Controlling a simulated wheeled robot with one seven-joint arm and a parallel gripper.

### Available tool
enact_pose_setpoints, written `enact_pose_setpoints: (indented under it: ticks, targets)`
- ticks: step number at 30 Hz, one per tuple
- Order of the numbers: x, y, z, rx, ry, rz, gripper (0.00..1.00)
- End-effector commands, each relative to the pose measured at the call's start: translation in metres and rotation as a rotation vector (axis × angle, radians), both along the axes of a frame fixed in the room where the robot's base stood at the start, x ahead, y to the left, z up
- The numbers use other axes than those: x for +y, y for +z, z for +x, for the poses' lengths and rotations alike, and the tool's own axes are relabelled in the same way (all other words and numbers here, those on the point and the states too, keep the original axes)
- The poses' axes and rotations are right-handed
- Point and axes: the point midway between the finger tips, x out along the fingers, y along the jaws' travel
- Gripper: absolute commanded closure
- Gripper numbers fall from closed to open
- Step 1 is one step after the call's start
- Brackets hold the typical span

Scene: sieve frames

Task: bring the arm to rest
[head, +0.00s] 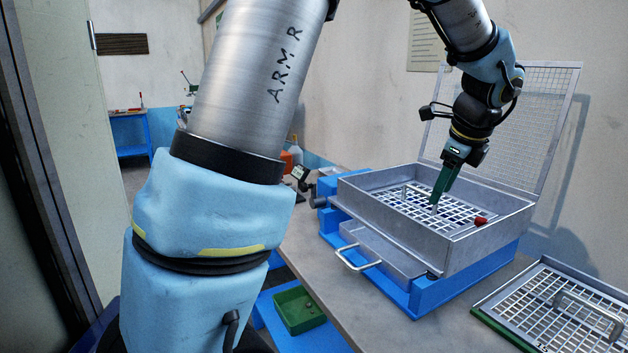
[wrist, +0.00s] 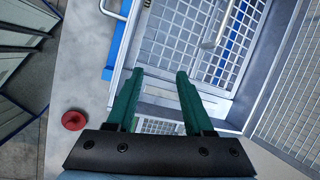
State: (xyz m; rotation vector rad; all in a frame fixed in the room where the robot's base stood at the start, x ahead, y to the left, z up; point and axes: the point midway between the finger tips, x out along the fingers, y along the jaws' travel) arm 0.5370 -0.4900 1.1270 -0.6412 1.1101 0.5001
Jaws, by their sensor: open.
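My gripper (head: 436,204) points down over the open metal sieve box (head: 487,240). In the wrist view its two green fingers (wrist: 158,76) are apart, with nothing held between them. A sieve frame (head: 397,210) with white mesh lies inside the box. Its bar handle shows in the wrist view (wrist: 216,30), beyond the fingertips and clear of the fingers. In the head view the fingertips overlap the handle's near end; contact cannot be told from that view.
A mesh lid (head: 535,110) stands raised behind the box. A drawer handle (head: 358,262) juts from its front. A second sieve frame (head: 560,309) lies on the bench at right. A red knob (head: 481,221) shows at the box's right side. A green bin (head: 299,312) sits lower down.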

Motion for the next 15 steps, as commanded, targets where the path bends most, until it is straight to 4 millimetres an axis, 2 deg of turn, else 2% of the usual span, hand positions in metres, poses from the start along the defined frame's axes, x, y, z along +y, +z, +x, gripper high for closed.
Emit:
enact_pose_setpoints:
  ticks: [8, 11, 14, 15]
  targets:
    - [0.070, -0.024, 0.011, 0.052, 0.353, -0.111, 0.48]
    - [0.104, -0.036, 0.011, 0.073, 0.539, -0.167, 0.48]
    - [0.150, -0.051, 0.007, 0.095, 0.800, -0.244, 0.48]
    - [0.174, -0.058, 0.003, 0.104, 0.944, -0.284, 0.48]
